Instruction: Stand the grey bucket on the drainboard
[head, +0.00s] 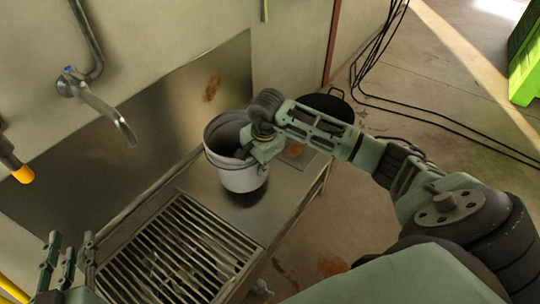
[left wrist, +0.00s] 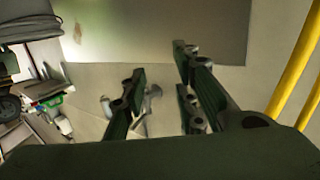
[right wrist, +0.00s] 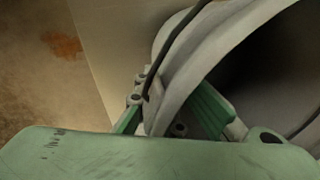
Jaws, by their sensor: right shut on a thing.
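The grey bucket (head: 240,176) is upright over the bare steel drainboard (head: 285,196), right of the slatted grate. A dark shadow lies under its base; I cannot tell whether the base touches the steel. My right gripper (head: 246,150) is shut on the bucket's rim at its right side. In the right wrist view the bucket's wall (right wrist: 185,85) passes between the fingers (right wrist: 165,112), with the thin handle beside them. My left gripper (head: 66,262) is open and empty at the lower left; its fingers (left wrist: 158,105) stand apart in the left wrist view.
The slatted grate (head: 180,255) covers the basin left of the bucket. A tap (head: 105,108) juts from the wall at the upper left. A dark round container (head: 328,105) stands behind my right forearm. Cables (head: 368,75) run along the floor, and a green crate (head: 525,55) is at far right.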

